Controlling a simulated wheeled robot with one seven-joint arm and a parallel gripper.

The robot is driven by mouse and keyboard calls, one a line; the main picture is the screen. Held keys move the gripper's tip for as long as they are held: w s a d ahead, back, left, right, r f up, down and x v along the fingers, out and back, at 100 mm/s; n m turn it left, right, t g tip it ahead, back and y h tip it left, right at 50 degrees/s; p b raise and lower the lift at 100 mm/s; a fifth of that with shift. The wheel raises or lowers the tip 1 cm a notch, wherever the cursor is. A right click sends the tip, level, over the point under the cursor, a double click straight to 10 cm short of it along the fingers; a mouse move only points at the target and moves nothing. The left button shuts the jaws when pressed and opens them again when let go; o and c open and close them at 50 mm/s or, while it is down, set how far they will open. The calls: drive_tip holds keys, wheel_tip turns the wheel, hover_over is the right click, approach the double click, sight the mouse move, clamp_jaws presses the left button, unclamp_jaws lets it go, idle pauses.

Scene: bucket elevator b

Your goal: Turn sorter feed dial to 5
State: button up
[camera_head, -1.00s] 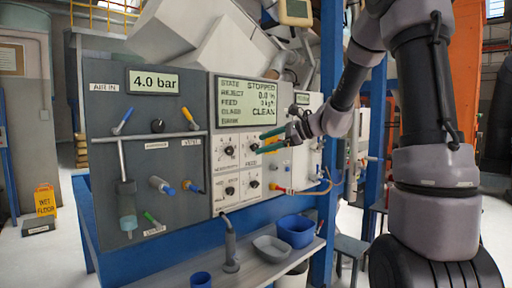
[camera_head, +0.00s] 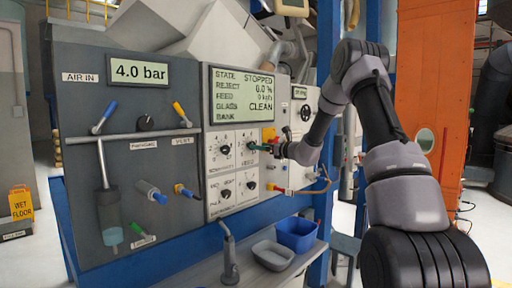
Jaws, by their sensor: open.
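The panel has a white dial plate with several black dials, in two rows. The upper right dial (camera_head: 252,146) is at my gripper's fingertips, and the fingers partly cover it. The upper left dial (camera_head: 225,150), lower left dial (camera_head: 226,194) and lower right dial (camera_head: 252,185) are uncovered. The display (camera_head: 240,94) above shows STOPPED and a FEED line.
Left of the dials are a 4.0 bar gauge (camera_head: 139,72), a blue lever (camera_head: 104,118) and a yellow lever (camera_head: 182,114). Below stand a blue bin (camera_head: 297,235) and a grey tray (camera_head: 272,255) on a shelf. An orange column (camera_head: 440,120) rises at right.

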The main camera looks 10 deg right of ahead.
drive_tip(key=shift+x, duration=1.55)
drive_tip(key=shift+c, duration=0.3)
clamp_jaws()
drive_tip(key=m, duration=0.5)
drive_tip(key=shift+o, duration=0.3)
unclamp_jaws()
drive_tip(key=shift+d, duration=0.1)
drive_tip(key=v, duration=1)
drive_tip(key=shift+s+d, duration=0.2)
drive_tip(key=shift+s, duration=0.1)
